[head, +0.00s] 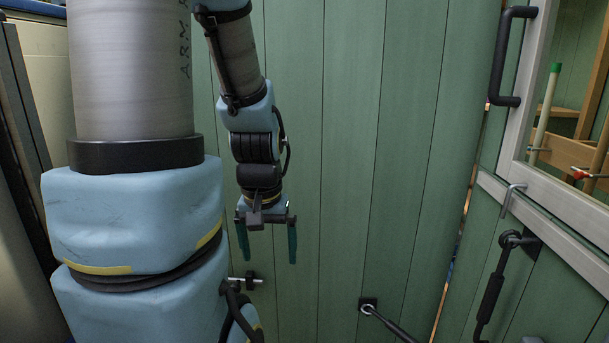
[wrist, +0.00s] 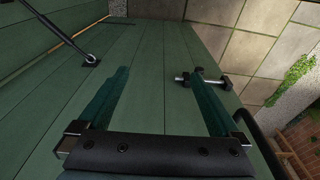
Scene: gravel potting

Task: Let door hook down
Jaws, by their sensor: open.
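My gripper (head: 268,252) is open and empty in front of the green plank wall, fingers pointing down in the head view. In the wrist view its two teal fingers (wrist: 160,80) frame bare planks. A dark rod (head: 388,322) slopes down right from a small black wall plate (head: 368,303), right of and below my gripper; its far end is cut off. The rod also shows at upper left in the wrist view (wrist: 62,34). A black-gripped rod (head: 491,292) hangs from a plate on the green door at right. I cannot tell which rod is the door hook.
A silver pin with a black clamp (wrist: 203,79) sticks out just beyond one fingertip. The door has a black pull handle (head: 497,60), a window and a small bent metal hook (head: 511,197). Stone paving (wrist: 237,38) lies beyond the planks.

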